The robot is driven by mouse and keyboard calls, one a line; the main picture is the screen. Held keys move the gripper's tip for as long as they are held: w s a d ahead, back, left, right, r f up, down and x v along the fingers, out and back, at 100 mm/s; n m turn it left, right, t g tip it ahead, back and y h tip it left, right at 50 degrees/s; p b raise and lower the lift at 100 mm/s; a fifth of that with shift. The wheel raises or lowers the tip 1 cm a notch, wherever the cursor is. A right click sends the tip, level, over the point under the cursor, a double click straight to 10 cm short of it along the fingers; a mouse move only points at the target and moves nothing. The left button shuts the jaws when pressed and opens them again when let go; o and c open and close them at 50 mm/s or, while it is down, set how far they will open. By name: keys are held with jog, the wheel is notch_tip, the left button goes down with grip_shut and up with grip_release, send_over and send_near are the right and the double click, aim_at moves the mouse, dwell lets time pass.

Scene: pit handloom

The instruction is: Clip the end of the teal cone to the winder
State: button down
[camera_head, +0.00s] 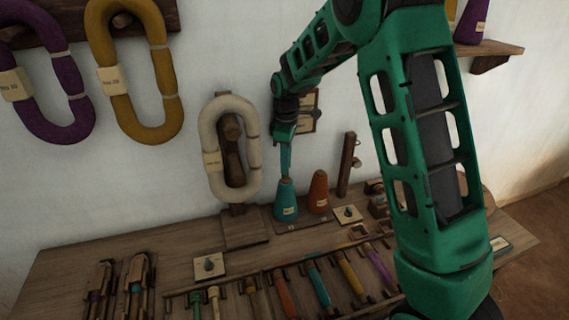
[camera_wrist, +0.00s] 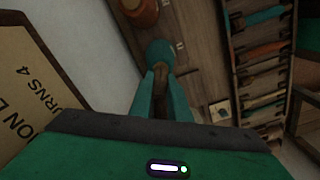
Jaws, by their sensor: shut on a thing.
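The teal cone (camera_head: 286,203) stands upright on a dark base on the bench, with a pale label on its front. My gripper (camera_head: 286,176) points down over it, with its fingers shut at the cone's tip. In the wrist view, the teal fingers (camera_wrist: 160,90) converge at the teal cone (camera_wrist: 160,50). A loose yarn end is too small to make out. A wooden post (camera_head: 347,165) with a small metal fitting stands to the right. Wooden parts (camera_head: 376,190) beyond it are partly hidden by my arm; I cannot tell which is the winder.
An orange cone (camera_head: 318,192) stands close to the right of the teal cone. A cream hank (camera_head: 211,140) hangs on a wooden stand to the left. A rack of coloured bobbins (camera_head: 318,285) lies in front. A notice (camera_head: 308,108) hangs on the wall behind.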

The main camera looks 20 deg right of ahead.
dwell(0.3)
jog(key=shift+r, duration=2.5)
jog(key=shift+s+f, duration=0.1)
